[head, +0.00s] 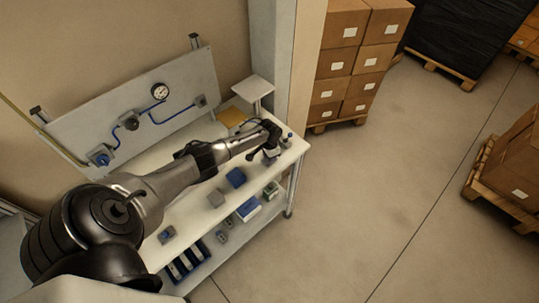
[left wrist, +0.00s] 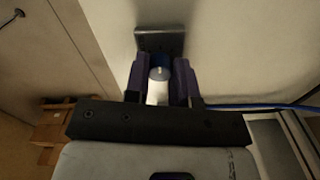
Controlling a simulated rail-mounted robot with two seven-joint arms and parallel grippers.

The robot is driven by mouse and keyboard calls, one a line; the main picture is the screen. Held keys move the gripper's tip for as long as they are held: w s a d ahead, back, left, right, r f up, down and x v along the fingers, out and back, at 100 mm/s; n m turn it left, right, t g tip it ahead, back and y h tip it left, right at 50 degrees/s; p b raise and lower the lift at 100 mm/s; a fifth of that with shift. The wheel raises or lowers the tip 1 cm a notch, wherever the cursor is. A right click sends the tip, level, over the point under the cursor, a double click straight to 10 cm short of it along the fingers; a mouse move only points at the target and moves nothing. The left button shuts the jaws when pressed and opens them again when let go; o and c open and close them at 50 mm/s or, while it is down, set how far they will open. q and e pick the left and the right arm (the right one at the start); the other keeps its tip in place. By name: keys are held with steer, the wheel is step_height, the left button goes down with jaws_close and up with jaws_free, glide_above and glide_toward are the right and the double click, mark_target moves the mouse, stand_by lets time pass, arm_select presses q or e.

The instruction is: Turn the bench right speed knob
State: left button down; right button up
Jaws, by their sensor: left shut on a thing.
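In the left wrist view, a knob with a pale round top and a blue base (left wrist: 160,74) sits between the two dark purple fingers of my left gripper (left wrist: 161,84). The fingers are shut on its sides. A dark grey plate (left wrist: 160,40) is just beyond it. In the head view my left arm reaches across the workbench (head: 207,220), and my left gripper (head: 270,153) is at the bench's right end. The knob is too small or hidden there to make out. My right gripper is not in view.
A back panel (head: 185,75) with a round gauge (head: 160,92) and blue hoses stands behind the bench. A blue block (head: 236,178) and a grey block (head: 216,197) lie on the bench. Stacked cartons (head: 345,60) stand behind at the right.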

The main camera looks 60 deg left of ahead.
arm_select(q)
steer(key=shift+r, duration=0.1)
stand_by(0.5)
steer(key=c, duration=0.9)
jaws_free()
steer(key=shift+c, duration=0.2)
steer(key=shift+r, duration=0.4)
step_height(320, 180, up, 13)
steer(key=p, duration=0.1)
